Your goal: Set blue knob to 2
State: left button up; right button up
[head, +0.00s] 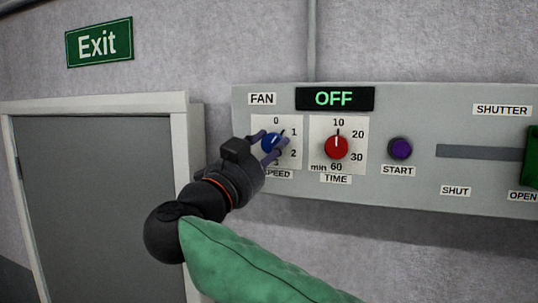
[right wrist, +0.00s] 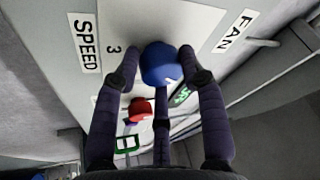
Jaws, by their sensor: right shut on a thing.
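The blue knob (head: 270,141) sits on the white fan speed dial plate (head: 289,160) on the grey panel, with marks 0, 1, 2 and 3 around it. My right gripper (head: 271,139) is shut on the blue knob, its fingers around the sides. In the right wrist view the blue knob (right wrist: 163,63) is between the fingertips of my right gripper (right wrist: 160,60), with a short white pointer mark at its lower right edge. In the head view the pointer seems to lean up and right, towards 1; fingers partly cover the knob. My left gripper is not in view.
The red time knob (head: 336,147) is close on the right, then the purple start button (head: 400,149) and the green shutter handle (head: 531,158) in its slot. An OFF display (head: 335,98) is above. A grey door (head: 95,190) is at left.

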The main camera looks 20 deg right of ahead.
jog(key=m, duration=0.1)
jog(key=m+g, duration=0.1)
jog(key=m, duration=0.1)
jog(key=m+g, duration=0.1)
jog(key=m, duration=0.1)
jog(key=shift+s+r+h, duration=0.1)
jog(key=shift+r+h, duration=0.2)
jog(key=shift+r, duration=0.1)
jog(key=m, duration=0.2)
jog(key=m+g, duration=0.1)
jog(key=m, duration=0.1)
jog(key=shift+r+g, duration=0.1)
jog(key=shift+g, duration=0.2)
jog(key=m+y, duration=0.1)
jog(key=m, duration=0.2)
jog(key=m+g+y+p, duration=0.1)
jog(key=m, duration=0.2)
jog(key=shift+g+p, duration=0.3)
jog(key=shift+a+m+y, duration=0.15)
jog(key=shift+m+y, duration=0.55)
jog(key=shift+m, duration=0.6)
jog(key=shift+w+f+p, duration=0.2)
jog(key=shift+p, duration=0.1)
jog(key=shift+a, duration=0.1)
